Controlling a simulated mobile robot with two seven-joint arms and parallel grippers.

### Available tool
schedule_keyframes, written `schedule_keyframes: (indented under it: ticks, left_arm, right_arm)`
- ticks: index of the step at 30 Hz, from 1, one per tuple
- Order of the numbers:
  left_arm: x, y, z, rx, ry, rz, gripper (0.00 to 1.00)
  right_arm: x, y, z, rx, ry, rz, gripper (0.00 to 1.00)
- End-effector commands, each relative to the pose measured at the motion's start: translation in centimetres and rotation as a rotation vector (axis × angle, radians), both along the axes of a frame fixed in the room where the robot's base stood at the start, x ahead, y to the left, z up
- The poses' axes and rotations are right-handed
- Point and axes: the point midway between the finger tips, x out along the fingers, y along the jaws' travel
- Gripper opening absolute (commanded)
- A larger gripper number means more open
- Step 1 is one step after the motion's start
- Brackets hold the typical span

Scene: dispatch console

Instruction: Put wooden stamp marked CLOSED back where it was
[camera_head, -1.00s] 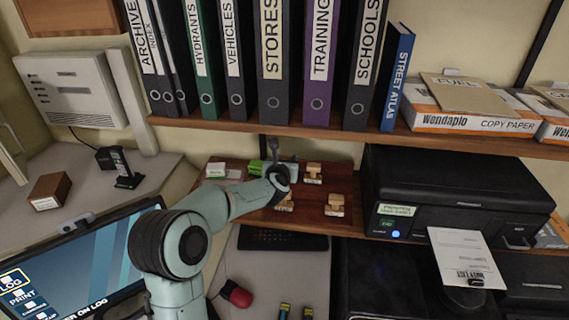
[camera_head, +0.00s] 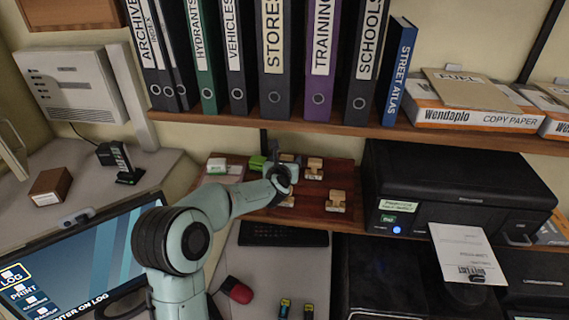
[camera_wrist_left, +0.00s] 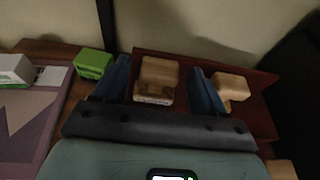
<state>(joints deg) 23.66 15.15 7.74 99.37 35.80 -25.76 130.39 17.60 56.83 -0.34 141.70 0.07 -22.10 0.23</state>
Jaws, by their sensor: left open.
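Several wooden stamps stand on a reddish-brown wooden board (camera_head: 325,218) below the binder shelf. In the head view one stamp (camera_head: 314,168) is right of my left gripper (camera_head: 277,157), another (camera_head: 336,201) is nearer the printer, and a third (camera_head: 287,202) is partly behind my arm. In the left wrist view my left gripper (camera_wrist_left: 160,86) is open, its dark blue fingers on either side of a wooden stamp (camera_wrist_left: 158,75). Gaps show between the stamp and both fingers. A second stamp (camera_wrist_left: 233,87) is just outside the right finger. No CLOSED marking is readable. My right gripper is not in view.
A green block (camera_wrist_left: 95,63) is close to the left finger, with a white box (camera_head: 216,166) farther left. The binder shelf (camera_head: 330,139) overhangs behind. A black printer (camera_head: 455,190) stands right; a keyboard (camera_head: 283,236) and red mouse (camera_head: 237,290) lie in front.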

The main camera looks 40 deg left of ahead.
Motion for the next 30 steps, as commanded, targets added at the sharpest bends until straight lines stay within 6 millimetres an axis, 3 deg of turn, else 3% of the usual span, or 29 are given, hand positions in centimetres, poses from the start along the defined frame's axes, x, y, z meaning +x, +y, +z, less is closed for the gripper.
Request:
schedule_keyframes:
  ticks: [2,5,12,18,24,30]
  left_arm:
    - [0.1,0.0,0.5,0.0,-0.002,0.0,0.71]
    - [-1.1,-0.6,0.6,0.002,-0.001,0.0,0.71]
    - [-5.5,-2.9,1.9,0.002,-0.001,0.0,0.71]
    - [-8.5,-4.6,3.2,0.001,-0.002,0.0,0.71]
    - [-9.9,-5.5,3.8,0.0,0.0,0.0,0.71]
    - [-10.1,-5.5,3.9,0.0,-0.001,0.0,0.71]
  right_arm:
    - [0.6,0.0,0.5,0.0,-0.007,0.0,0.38]
    - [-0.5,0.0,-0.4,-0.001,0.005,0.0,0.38]
    - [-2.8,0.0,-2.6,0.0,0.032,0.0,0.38]
    - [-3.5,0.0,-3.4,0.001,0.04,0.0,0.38]
    - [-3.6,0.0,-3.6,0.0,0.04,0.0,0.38]
    - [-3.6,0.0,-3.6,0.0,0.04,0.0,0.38]
